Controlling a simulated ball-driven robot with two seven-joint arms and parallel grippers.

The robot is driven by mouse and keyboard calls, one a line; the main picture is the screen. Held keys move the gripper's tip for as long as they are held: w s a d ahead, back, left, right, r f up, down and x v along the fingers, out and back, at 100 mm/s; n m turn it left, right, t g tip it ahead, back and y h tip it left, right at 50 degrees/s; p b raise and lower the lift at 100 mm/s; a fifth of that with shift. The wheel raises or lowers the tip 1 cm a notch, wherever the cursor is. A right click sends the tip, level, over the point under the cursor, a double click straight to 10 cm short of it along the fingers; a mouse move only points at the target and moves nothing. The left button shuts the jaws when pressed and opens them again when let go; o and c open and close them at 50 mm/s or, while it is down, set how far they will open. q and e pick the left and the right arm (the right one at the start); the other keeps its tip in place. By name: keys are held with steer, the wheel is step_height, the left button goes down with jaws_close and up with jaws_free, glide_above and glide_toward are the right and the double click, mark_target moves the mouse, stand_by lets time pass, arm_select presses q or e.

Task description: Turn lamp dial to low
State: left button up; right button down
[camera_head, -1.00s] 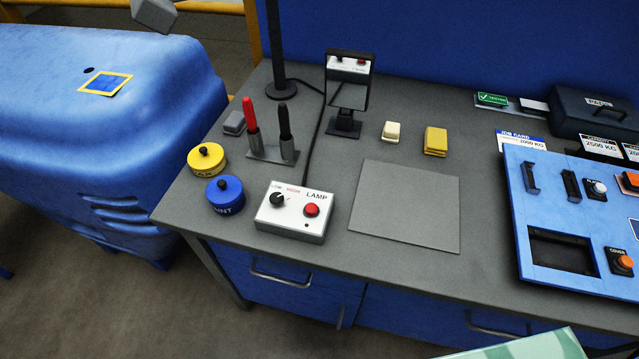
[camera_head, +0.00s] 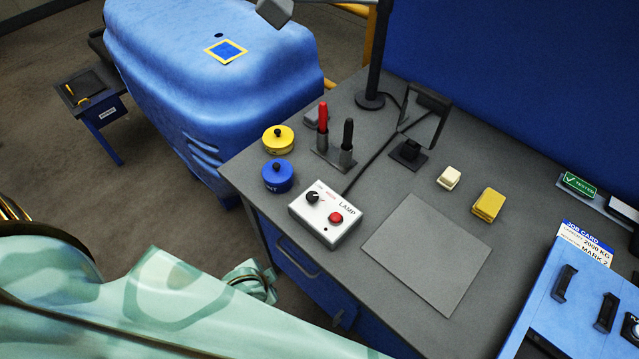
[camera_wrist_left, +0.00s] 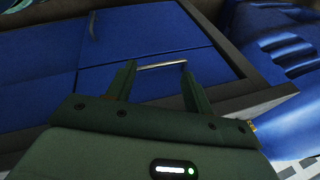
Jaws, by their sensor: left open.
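The lamp control box (camera_head: 324,231) is white, labelled LAMP, and sits near the bench's left front edge. Its black dial (camera_head: 312,197) is at the box's left, beside a red button (camera_head: 336,218). Small print stands above the dial; its setting is too small to read surely. My pale green left arm lies across the bottom left of the head view, in front of and below the bench. In the left wrist view my left gripper (camera_wrist_left: 157,84) is open and empty, with blue drawer fronts and a handle beyond it. The dial is not seen there.
Yellow (camera_head: 278,139) and blue (camera_head: 277,176) round tins stand left of the box. The bench edge and drawer handle (camera_head: 297,258) are below.

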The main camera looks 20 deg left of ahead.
arm_select(q)
steer(key=w+d+r+m+t+p, duration=0.1)
steer(key=w+r+p, duration=0.25)
steer(key=r, duration=0.75)
steer(key=w+d+r+m+t+p, duration=0.1)
steer(key=w+r+p, duration=0.25)
steer(key=r, duration=0.65)
steer(key=w+d+r+m+g+h, duration=0.1)
steer(key=w+d+r+m+h, duration=0.2)
steer(key=w+d+r+m, duration=0.4)
steer(key=m+g+y, duration=0.2)
steer(key=m+g, duration=0.3)
steer(key=m, duration=0.1)
glide_above(312, 196)
step_height(312, 196, down, 16)
steer(key=b, duration=0.3)
steer(key=shift+f, duration=0.15)
